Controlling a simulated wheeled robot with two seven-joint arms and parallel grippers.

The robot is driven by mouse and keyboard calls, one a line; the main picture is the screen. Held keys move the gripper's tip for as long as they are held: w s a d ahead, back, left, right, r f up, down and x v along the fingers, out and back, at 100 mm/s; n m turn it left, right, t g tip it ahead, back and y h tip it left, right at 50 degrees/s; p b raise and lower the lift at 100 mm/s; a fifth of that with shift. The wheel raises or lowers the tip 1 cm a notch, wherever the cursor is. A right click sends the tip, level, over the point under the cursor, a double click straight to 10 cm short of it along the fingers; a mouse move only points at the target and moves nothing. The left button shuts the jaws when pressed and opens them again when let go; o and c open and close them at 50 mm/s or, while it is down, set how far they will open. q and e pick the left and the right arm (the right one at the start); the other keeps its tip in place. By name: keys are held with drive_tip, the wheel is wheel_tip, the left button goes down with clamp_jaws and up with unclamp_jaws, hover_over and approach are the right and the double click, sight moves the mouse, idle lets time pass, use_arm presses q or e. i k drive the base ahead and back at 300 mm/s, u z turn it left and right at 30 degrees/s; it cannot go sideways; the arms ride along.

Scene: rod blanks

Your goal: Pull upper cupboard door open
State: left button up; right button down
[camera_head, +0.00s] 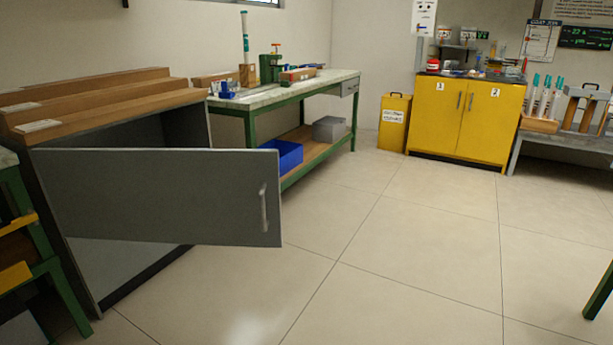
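The grey cupboard (190,128) stands at the left with stepped wooden boards on top. Its upper door (165,190) is swung wide open and sticks out into the room, hinged on its left side. The door's metal handle (264,208) is near its free right end. A dark opening shows behind and above the door; most of the inside is hidden by the door. A lighter grey panel (125,270) shows below the door. Neither of my grippers is in view, and nothing is seen touching the door or handle.
A green workbench (247,101) with a blue bin (283,155) on its lower shelf stands beyond the cupboard. A yellow cabinet (463,120) is at the back. A green frame (55,275) stands at the left edge. The tiled floor (400,240) right of the door is clear.

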sight(218, 197)
drive_tip(key=z, duration=0.25)
drive_tip(key=i, duration=0.9)
drive_tip(key=u, duration=0.25)
